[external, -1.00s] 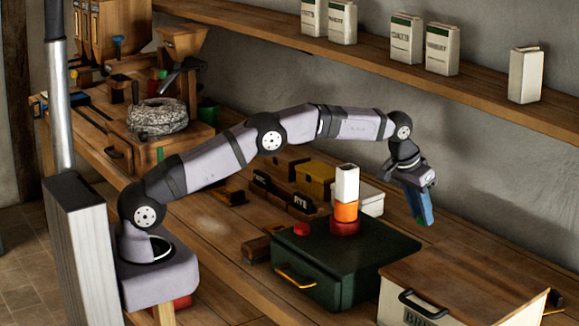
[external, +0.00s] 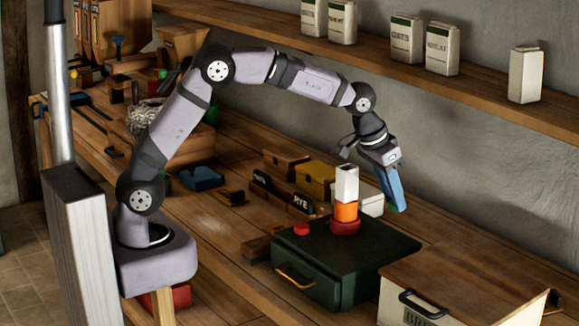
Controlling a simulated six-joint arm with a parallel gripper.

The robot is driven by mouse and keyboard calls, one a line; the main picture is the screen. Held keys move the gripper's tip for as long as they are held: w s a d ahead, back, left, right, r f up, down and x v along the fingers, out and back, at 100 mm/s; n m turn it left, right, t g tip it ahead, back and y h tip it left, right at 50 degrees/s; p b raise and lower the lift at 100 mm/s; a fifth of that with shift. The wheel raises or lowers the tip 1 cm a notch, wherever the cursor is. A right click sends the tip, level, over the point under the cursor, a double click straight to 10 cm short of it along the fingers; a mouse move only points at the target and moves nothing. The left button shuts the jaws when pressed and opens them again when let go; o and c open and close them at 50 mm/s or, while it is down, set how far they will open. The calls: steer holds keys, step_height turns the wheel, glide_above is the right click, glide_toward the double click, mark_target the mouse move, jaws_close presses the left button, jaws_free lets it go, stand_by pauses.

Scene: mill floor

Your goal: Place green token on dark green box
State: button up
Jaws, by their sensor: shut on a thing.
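The dark green box (external: 318,272) stands on the bench near the middle of the external view, with a yellow handle on its front. On its lid are a small red token (external: 301,229) and a stack of a red piece (external: 345,227), an orange piece (external: 346,211) and a white block (external: 347,182). My gripper (external: 391,187) is shut on a long blue block (external: 398,192), which hangs tilted, to the right of the stack and apart from it. I cannot make out a green token for certain.
Behind the dark green box stand a yellow box (external: 315,178), a brown box (external: 287,164) and dark labelled blocks (external: 290,197). A large wooden-lidded bin (external: 465,285) is at the front right. A shelf (external: 470,82) with cartons runs along the wall.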

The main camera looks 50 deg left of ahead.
steer(key=r+p, duration=0.1)
steer(key=r, duration=0.1)
glide_above(373, 250)
steer(key=s, duration=0.2)
steer(key=shift+m, duration=0.3)
steer(key=shift+w+a+f+p, duration=0.1)
steer(key=shift+f+p, duration=0.55)
steer(key=shift+f, duration=2)
steer(key=shift+w+a+f+p, duration=0.1)
steer(key=shift+f+p, duration=0.5)
steer(key=shift+f, duration=2.05)
steer(key=shift+f, duration=0.15)
steer(key=o, duration=1)
